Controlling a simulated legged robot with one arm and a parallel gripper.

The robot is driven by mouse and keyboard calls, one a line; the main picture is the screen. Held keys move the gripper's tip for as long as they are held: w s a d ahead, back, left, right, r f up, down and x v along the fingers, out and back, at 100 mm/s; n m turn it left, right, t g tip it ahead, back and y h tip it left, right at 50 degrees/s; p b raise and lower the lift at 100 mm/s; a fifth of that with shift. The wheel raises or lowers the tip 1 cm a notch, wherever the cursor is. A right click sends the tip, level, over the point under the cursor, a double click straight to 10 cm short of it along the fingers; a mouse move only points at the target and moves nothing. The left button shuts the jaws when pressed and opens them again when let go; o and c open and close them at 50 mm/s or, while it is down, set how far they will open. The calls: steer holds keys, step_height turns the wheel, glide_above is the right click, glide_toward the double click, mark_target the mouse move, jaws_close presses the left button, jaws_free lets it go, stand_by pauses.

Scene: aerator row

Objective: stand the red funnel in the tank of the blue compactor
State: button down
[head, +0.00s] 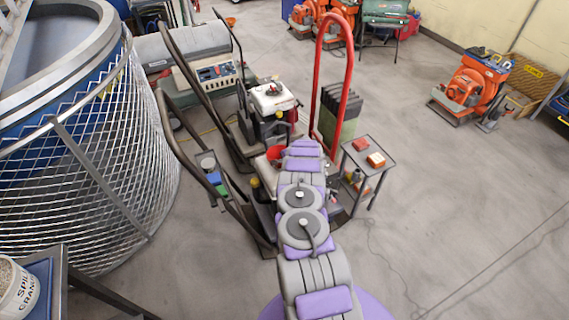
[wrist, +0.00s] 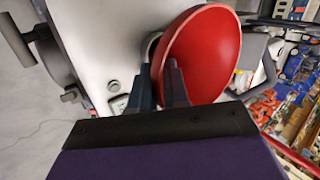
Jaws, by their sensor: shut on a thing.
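The red funnel (wrist: 205,50) is large in the wrist view, its wide bowl tilted to the right. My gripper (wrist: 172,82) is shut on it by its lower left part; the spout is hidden. Behind it is a pale, flat tank top (wrist: 105,35), with part of a round rim (wrist: 150,45) showing just left of the bowl. I cannot tell whether the spout is in an opening. In the head view the funnel (head: 274,154) shows beside the end of my arm, over a machine with a pale tank (head: 262,168). My gripper is hidden there, and no blue marks this machine clearly.
A small grey table (head: 369,150) with red and orange boxes stands right of my arm. A red hoop handle (head: 347,75) rises behind it. A large mesh-caged tank (head: 90,150) fills the left. Orange machines (head: 470,88) stand far right; the floor between is open.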

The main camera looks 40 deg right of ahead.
steer(key=shift+f+b, duration=0.3)
steer(key=shift+f, duration=0.35)
steer(key=shift+f, duration=0.35)
steer(key=c, duration=1)
jaws_free()
steer(key=shift+c, duration=0.2)
steer(key=shift+r+p, duration=1.35)
steer(key=shift+r, duration=3.15)
